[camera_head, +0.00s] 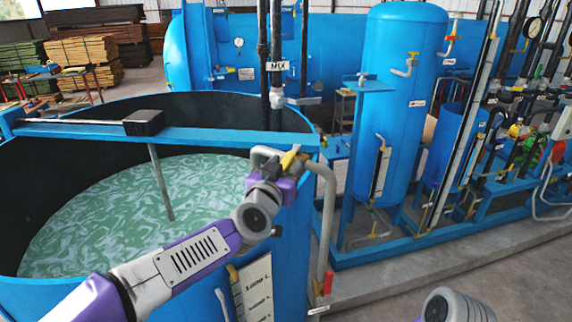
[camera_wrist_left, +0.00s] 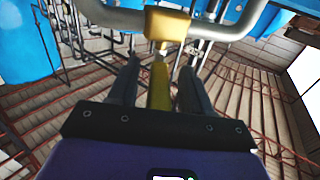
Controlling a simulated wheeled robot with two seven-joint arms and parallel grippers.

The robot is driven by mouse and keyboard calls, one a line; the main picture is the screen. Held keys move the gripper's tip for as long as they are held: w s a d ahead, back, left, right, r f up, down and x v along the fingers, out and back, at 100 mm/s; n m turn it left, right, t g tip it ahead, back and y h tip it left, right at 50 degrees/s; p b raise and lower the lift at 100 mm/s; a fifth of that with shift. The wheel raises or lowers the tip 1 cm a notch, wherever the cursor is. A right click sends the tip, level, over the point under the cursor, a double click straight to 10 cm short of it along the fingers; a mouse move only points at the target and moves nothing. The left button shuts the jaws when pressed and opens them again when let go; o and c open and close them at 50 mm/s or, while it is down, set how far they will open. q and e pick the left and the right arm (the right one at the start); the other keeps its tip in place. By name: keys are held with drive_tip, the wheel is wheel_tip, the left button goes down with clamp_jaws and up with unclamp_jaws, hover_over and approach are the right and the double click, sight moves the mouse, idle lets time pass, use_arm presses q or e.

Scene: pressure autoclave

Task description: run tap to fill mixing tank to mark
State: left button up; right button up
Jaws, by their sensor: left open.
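The mixing tank (camera_head: 290,230) is the large open blue tank at the left, holding swirling green liquid (camera_head: 110,215). A white scale plate with volume marks (camera_head: 254,290) is on its outer wall, partly hidden by my left arm. The tap is a grey bent pipe (camera_head: 328,210) at the tank's rim with a yellow lever (camera_head: 289,157). My left gripper (camera_head: 272,164) is at the lever. In the left wrist view the yellow lever (camera_wrist_left: 160,80) lies between the open fingers (camera_wrist_left: 155,88); contact cannot be told. My right gripper is out of view.
A blue beam (camera_head: 200,136) with a dark box (camera_head: 143,122) and a stirrer shaft (camera_head: 161,182) crosses the tank. A red-handled valve (camera_head: 327,283) is low on the pipe. A blue vertical vessel (camera_head: 395,120) stands to the right.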

use_arm(q)
drive_tip(key=shift+r, duration=0.1)
drive_tip(key=shift+w, duration=0.25)
drive_tip(key=shift+s, duration=0.1)
clamp_jaws()
